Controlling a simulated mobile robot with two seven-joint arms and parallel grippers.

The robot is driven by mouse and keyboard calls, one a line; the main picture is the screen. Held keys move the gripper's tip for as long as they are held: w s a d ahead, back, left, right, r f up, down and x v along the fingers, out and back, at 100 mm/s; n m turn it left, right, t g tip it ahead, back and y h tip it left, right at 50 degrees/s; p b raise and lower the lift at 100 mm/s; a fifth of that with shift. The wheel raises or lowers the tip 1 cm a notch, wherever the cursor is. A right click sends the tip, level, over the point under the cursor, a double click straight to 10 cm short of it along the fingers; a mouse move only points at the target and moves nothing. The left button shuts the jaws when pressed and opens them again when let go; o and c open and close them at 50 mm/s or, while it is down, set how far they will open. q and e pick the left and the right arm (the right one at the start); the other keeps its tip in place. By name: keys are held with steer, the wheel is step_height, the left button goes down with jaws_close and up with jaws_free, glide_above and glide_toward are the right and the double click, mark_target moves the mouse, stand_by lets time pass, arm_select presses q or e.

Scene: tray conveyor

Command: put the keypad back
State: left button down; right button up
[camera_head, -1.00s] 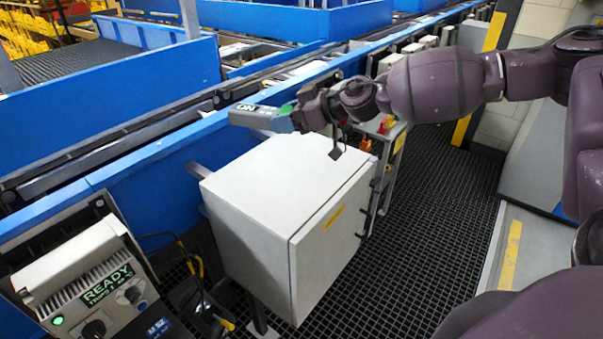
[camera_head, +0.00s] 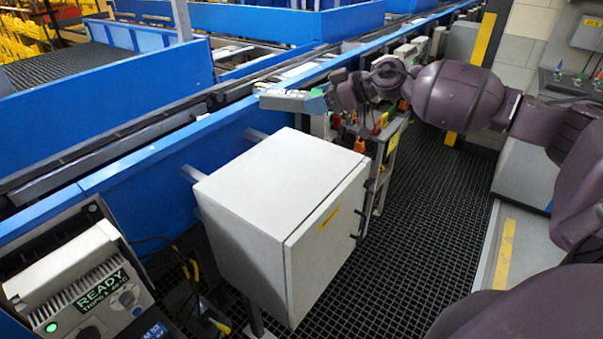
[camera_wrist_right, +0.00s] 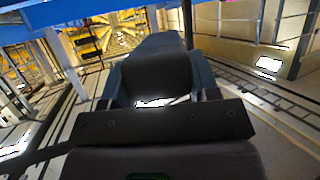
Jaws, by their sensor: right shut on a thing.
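The keypad (camera_head: 290,101) is a slim grey-blue handheld unit. My right gripper (camera_head: 322,98) is shut on its right end and holds it in the air above and behind the far edge of the grey cabinet, in front of the blue conveyor side. In the right wrist view the dark body of the keypad (camera_wrist_right: 158,60) sticks out from between the fingers of my right gripper (camera_wrist_right: 155,95). Its front face is not clearly seen. I cannot make out the keypad's holder. My left gripper is not in view.
A grey cabinet (camera_head: 270,185) stands in the middle, its top bare. A drive unit with a READY display (camera_head: 95,285) and loose cables are at lower left. A small stand with red and yellow parts (camera_head: 385,140) is behind the cabinet. The blue conveyor (camera_head: 150,160) runs along the back.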

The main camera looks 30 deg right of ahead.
steer(key=b, duration=0.1)
glide_above(315, 178)
step_height(315, 178, down, 15)
steer(key=shift+w+r, duration=0.1)
steer(key=shift+r, duration=0.05)
steer(key=shift+a+f, duration=0.1)
steer(key=shift+f, duration=0.6)
step_height(315, 178, down, 4)
steer(key=shift+r+b, duration=0.25)
steer(key=shift+b, duration=0.25)
steer(key=o, duration=1.1)
steer(key=shift+f, duration=0.1)
steer(key=shift+o, duration=0.2)
